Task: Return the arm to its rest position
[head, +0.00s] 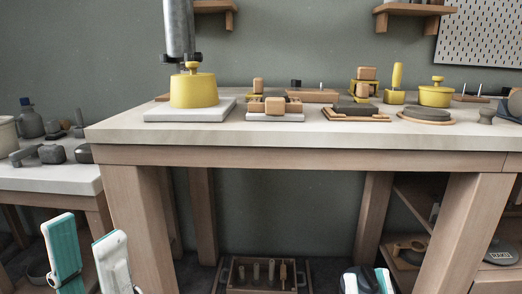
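My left gripper (86,240) is at the lower left, low in front of the workbench (300,133). Its two white and teal fingers stand apart with nothing visible between them. My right gripper (367,281) shows only partly at the bottom edge, right of centre, below the level of the bench top. Its fingertips are cut off or too foreshortened to tell whether they are apart. Neither gripper touches anything on the bench.
A yellow lidded pot (194,91) stands on a pale slab at the bench's left, below a grey cylinder (179,28). A second yellow pot (435,95) and several small blocks stand further right. A wooden crate (262,275) is under the bench. A side table (55,178) stands left.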

